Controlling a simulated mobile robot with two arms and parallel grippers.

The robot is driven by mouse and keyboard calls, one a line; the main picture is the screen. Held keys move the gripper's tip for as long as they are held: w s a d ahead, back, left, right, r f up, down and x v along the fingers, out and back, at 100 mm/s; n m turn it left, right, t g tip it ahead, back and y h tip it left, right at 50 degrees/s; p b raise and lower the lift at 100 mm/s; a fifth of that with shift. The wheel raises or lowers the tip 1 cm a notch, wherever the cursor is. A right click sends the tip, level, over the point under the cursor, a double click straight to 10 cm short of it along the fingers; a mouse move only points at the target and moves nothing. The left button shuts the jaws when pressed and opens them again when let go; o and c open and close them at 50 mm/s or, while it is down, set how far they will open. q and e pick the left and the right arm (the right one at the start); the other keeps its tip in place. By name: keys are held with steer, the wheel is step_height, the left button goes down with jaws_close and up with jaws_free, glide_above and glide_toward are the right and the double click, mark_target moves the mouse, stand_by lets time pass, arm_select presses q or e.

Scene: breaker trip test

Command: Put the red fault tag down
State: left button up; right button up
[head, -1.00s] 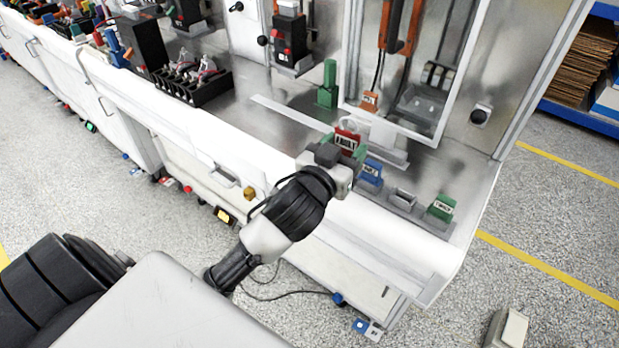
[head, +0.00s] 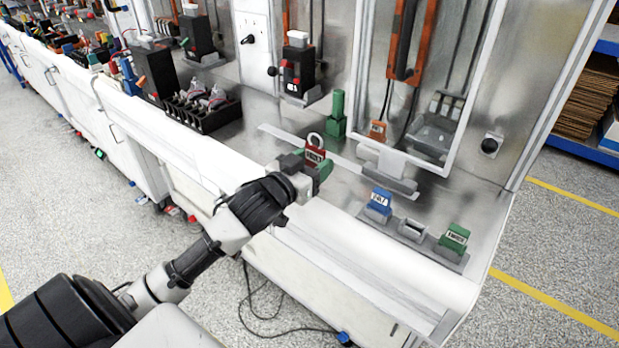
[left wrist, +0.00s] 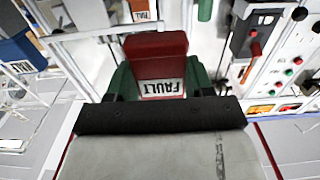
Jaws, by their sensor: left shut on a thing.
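The red fault tag (head: 314,150), with a white label and a grey ring on top, is held above the front part of the metal bench top (head: 330,195). My left gripper (head: 312,164) is shut on it, with green fingers on either side. In the left wrist view the tag (left wrist: 157,65) sits between the two green fingers, its FAULT label facing the camera. To its right in the head view, a blue tag (head: 379,204) and a green tag (head: 455,238) stand in a grey holder, with an empty-looking slot (head: 411,229) between them. My right gripper is not in view.
A green block (head: 337,115) stands behind the held tag. A clear-fronted cabinet with an orange tag (head: 377,131) is at the back right. Black connector blocks (head: 203,108) lie left. Bare bench lies around the holder.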

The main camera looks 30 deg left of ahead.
arm_select(q)
steer(key=shift+a+f, duration=0.2)
steer(key=shift+a, duration=0.1)
steer(key=shift+a+f, duration=0.1)
steer(key=shift+f, duration=0.2)
step_height(320, 180, down, 3)
steer(key=shift+f, duration=0.25)
steer(key=o, duration=1)
steer(key=shift+f, duration=0.1)
steer(key=shift+o, duration=0.2)
